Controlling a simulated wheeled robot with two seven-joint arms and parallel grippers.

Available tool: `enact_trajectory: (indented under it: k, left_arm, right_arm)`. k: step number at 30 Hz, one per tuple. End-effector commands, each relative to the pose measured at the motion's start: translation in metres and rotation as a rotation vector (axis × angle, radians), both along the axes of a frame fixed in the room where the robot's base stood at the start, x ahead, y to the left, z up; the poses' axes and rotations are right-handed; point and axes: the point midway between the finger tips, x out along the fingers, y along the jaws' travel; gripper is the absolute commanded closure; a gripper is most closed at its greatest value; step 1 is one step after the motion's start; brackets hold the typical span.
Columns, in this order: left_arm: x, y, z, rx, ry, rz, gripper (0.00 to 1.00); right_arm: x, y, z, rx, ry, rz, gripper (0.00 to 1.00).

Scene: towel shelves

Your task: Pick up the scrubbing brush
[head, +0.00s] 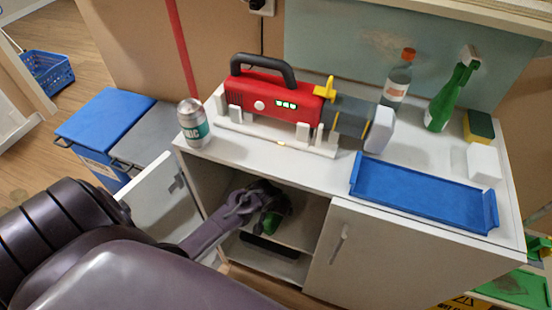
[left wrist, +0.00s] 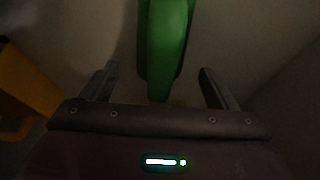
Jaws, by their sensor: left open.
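A green object (head: 270,223), apparently the scrubbing brush, is inside the open left side of the white cabinet. Only part of it shows past my gripper, and no bristles can be made out. In the left wrist view the green object (left wrist: 163,45) is a long rounded piece that lies between the two fingers, with a gap on each side. My left gripper (head: 268,200) reaches into the cabinet and is open around it; it also shows in the left wrist view (left wrist: 160,85). My right gripper is not in view.
The cabinet door (head: 163,203) stands open at the left; the right door (head: 370,260) is shut. On the cabinet top are a can (head: 193,125), a red machine (head: 268,92), bottles (head: 398,78), a blue tray (head: 420,198) and a sponge (head: 479,126). A yellow object (left wrist: 30,85) is beside my left gripper.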

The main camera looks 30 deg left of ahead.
Motion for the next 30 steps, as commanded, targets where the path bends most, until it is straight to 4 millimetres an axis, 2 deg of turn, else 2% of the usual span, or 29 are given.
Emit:
enact_trajectory:
  k: [2, 6, 14, 25, 30]
  left_arm:
    - [0.004, 0.001, -0.014, 0.001, 0.001, -0.001, 0.19]
    - [0.009, 0.002, -0.024, 0.001, -0.001, -0.001, 0.19]
    - [0.009, 0.002, -0.025, 0.001, -0.001, -0.001, 0.21]
    - [0.009, 0.002, -0.025, 0.001, -0.001, -0.001, 0.69]
    - [0.010, 0.002, -0.024, 0.001, -0.002, -0.001, 0.71]
  right_arm:
    - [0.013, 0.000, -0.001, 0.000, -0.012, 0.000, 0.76]
    - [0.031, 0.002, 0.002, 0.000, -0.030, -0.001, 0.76]
    - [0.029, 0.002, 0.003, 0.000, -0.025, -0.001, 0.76]
    - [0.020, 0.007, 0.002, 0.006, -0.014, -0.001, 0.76]
    - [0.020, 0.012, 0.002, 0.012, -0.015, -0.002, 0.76]
